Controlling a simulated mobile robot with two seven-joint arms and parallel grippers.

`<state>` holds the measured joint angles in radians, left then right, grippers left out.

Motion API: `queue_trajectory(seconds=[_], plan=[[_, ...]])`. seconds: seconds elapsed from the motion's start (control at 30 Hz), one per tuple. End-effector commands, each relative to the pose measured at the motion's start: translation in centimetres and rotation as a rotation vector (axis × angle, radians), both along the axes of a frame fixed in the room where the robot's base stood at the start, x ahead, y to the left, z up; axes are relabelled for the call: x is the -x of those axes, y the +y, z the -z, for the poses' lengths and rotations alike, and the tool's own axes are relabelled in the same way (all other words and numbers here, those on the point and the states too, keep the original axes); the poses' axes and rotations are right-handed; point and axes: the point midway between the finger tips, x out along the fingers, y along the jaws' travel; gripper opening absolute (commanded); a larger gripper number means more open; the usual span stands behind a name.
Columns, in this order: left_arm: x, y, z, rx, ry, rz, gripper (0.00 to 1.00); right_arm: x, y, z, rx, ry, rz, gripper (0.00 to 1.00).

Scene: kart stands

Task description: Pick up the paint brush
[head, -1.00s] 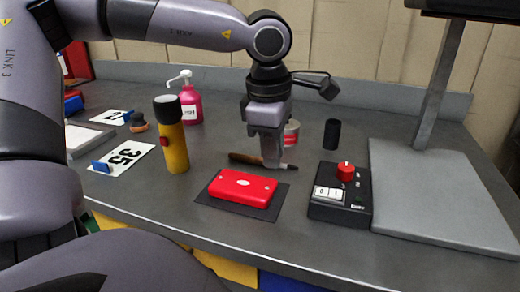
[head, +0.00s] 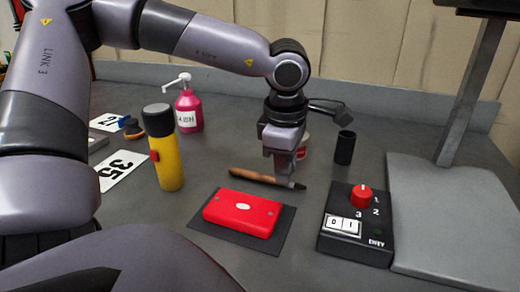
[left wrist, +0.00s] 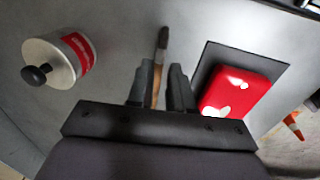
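The paint brush (head: 252,176) lies on the grey bench behind the red box, with its brown handle to the left and its dark tip to the right. My left gripper (head: 281,181) points down over the brush, near its tip end. In the left wrist view the brush (left wrist: 162,46) runs between the two fingertips of my left gripper (left wrist: 161,80). The fingers stand apart, with a gap visible beside the handle. The gripper hides part of the brush in the head view. My right gripper is in neither view.
A red box (head: 241,212) on a dark mat (head: 279,237) lies just in front. A black control box (head: 357,244) stands at the right. A yellow flashlight (head: 166,155) and a pink pump bottle (head: 188,110) stand left. A black cup (head: 344,148) and a red-and-white can (left wrist: 77,52) are nearby.

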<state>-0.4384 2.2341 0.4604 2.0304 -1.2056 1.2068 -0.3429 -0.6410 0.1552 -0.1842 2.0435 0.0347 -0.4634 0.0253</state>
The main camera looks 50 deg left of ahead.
Motion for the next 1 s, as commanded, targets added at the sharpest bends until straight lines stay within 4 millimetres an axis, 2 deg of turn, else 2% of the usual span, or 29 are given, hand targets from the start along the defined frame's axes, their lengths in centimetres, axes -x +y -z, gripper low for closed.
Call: queue_trajectory(seconds=[0.03,0.13,0.4,0.43,0.5,1.0], plan=[[-0.1,0.0,0.9,0.001,0.003,0.0,0.2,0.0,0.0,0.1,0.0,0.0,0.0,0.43],[-0.2,0.1,1.9,0.001,0.002,0.0,0.2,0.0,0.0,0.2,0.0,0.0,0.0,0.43],[-0.3,0.1,2.2,0.001,-0.002,-0.001,0.2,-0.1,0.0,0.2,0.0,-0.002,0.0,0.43],[-0.3,0.1,2.2,0.001,-0.002,-0.001,0.17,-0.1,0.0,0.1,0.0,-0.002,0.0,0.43],[-0.3,0.1,2.2,0.001,-0.002,-0.001,0.0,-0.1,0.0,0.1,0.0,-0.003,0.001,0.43],[-0.3,0.1,1.6,0.0,-0.002,-0.001,0.0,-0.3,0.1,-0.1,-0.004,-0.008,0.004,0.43]])
